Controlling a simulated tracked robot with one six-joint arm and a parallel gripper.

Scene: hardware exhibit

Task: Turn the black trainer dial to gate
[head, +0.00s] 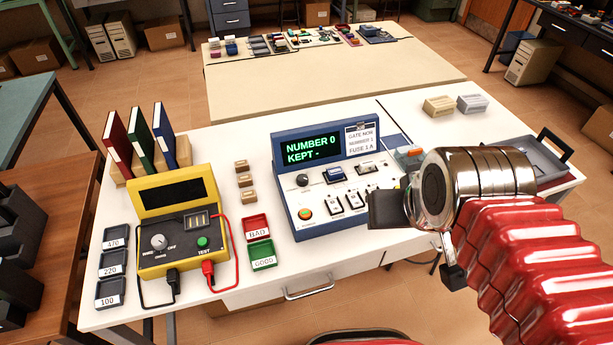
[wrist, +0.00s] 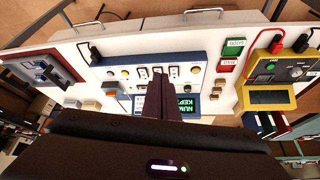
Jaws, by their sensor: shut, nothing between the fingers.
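The black trainer dial (head: 302,180) is a small round knob at the upper left of the panel on the blue trainer console (head: 335,237). Its pointer is too small to read. The console's screen (head: 310,149) shows "NUMBER 0" and "KEPT -" in green. A white card (head: 361,138) beside it reads "GATE NOW", "NUMBER 1", "FUSE 1A". My gripper (head: 385,210) is shut and empty, in front of the console's right part and apart from the dial. In the wrist view its dark fingers (wrist: 158,100) are together, with the console upside down behind them.
Switches (head: 335,202) and a lit round button (head: 305,212) sit below the dial. Left stand a red tray (head: 256,226), a green tray (head: 263,256) and a yellow tester (head: 178,222) with leads. A grey tray (head: 530,160) is right, behind my arm.

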